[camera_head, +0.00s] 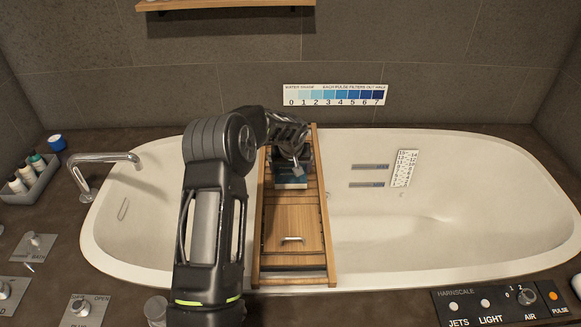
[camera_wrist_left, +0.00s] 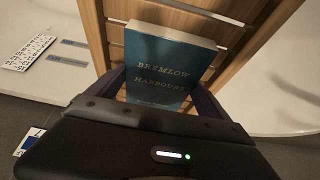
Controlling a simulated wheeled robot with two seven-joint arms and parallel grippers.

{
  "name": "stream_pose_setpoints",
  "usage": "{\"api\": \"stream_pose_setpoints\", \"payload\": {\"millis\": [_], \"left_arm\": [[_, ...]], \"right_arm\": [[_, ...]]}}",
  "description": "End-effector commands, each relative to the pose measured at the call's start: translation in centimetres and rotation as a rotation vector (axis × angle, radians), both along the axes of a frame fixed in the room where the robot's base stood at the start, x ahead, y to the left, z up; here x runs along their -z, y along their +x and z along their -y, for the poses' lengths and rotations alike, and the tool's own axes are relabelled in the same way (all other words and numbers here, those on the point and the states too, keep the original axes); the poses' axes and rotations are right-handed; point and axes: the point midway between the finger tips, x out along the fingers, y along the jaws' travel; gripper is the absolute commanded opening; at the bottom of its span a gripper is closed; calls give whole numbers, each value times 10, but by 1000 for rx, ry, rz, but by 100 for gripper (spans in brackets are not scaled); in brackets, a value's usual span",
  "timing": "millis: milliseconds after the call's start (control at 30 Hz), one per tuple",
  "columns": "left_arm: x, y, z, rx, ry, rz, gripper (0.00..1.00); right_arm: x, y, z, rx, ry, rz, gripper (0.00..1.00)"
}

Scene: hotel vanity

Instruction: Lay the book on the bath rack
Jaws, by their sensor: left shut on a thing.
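The book (camera_head: 291,181) is teal-blue, and in the wrist view its cover (camera_wrist_left: 168,58) reads "Bremlow Harbours". My left gripper (camera_head: 292,160) is shut on the book, over the far half of the wooden bath rack (camera_head: 296,225). The gripper hides much of the book in the head view. In the wrist view the book lies over the rack's slats (camera_wrist_left: 112,40), between its side rails. I cannot tell whether it touches the slats. My right gripper is not in view.
The rack spans the white bathtub (camera_head: 455,225); its near half has a wooden panel with a small metal handle (camera_head: 291,239). A faucet (camera_head: 105,158) and a tray of bottles (camera_head: 30,178) are at left. A control panel (camera_head: 500,305) is at near right.

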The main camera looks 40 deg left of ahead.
Motion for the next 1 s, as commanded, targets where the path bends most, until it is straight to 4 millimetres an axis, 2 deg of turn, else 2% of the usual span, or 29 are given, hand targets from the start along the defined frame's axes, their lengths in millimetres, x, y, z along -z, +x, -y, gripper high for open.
{"api": "stream_pose_setpoints", "payload": {"millis": [700, 733, 833, 1000], "left_arm": [[12, 0, 0, 0, 1, 1, 37], [12, 0, 0, 0, 1, 1, 91], [11, 0, 0, 0, 1, 1, 99], [11, 0, 0, 0, 0, 0, 100]], "right_arm": [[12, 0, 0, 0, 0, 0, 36], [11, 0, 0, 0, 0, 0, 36], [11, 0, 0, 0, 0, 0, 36], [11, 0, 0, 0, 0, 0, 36]]}}
